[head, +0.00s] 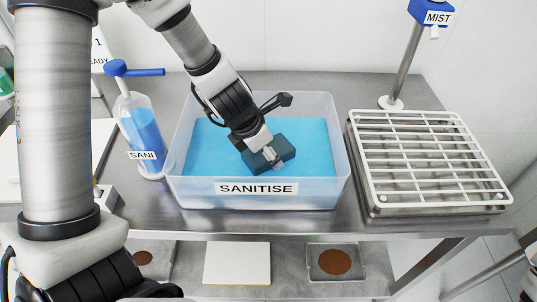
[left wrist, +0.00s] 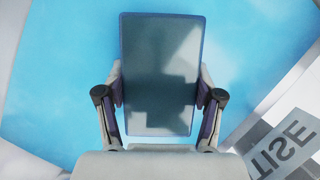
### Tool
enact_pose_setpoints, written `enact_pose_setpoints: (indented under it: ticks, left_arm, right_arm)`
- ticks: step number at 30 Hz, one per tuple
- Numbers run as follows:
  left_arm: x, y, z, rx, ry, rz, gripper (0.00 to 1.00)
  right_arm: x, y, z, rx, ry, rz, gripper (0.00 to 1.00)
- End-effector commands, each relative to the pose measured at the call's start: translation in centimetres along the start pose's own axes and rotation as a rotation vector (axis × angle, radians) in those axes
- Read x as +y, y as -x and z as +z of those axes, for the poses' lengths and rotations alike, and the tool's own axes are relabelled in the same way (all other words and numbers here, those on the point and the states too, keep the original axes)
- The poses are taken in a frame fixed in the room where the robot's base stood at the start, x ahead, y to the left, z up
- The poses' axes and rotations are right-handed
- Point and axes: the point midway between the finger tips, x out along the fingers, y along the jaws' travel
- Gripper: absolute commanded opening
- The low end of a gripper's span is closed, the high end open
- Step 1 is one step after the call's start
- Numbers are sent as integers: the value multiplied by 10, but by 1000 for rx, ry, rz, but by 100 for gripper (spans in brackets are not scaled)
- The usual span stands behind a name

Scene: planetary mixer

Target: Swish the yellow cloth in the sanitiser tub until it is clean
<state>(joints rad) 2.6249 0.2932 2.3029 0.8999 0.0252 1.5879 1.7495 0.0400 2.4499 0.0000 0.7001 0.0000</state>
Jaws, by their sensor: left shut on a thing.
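My left gripper (head: 270,154) reaches down into the clear sanitiser tub (head: 257,189), which bears a SANITISE label and holds blue liquid (head: 205,150). The gripper is shut on a dark teal, flat rectangular thing (head: 283,147). No plainly yellow cloth shows; this held thing may be the cloth, tinted dark. In the left wrist view the held thing (left wrist: 160,60) stands between the two fingers, with blue all around it. I cannot tell how deep it sits in the liquid. My right gripper is not in view.
A pump bottle (head: 145,130) labelled SANI stands left of the tub. A wire rack on a tray (head: 425,160) is to the right, with a MIST nozzle post (head: 405,65) behind it. A white board (head: 237,263) and a pan with a brown disc (head: 335,262) lie on the lower shelf.

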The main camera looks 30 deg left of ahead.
Motion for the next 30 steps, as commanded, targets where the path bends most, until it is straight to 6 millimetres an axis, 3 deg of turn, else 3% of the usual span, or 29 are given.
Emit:
enact_pose_setpoints:
  ticks: [1, 13, 24, 30]
  left_arm:
    - [0, 13, 6, 0, 0, 0, 39]
    - [0, 57, 24, 0, 0, 0, 39]
    - [0, 59, 25, 0, 0, 0, 39]
    - [0, 80, 33, -1, -1, 0, 39]
  right_arm:
    - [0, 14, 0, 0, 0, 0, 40]
    - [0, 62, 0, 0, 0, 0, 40]
    - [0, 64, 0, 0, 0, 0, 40]
    - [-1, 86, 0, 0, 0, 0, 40]
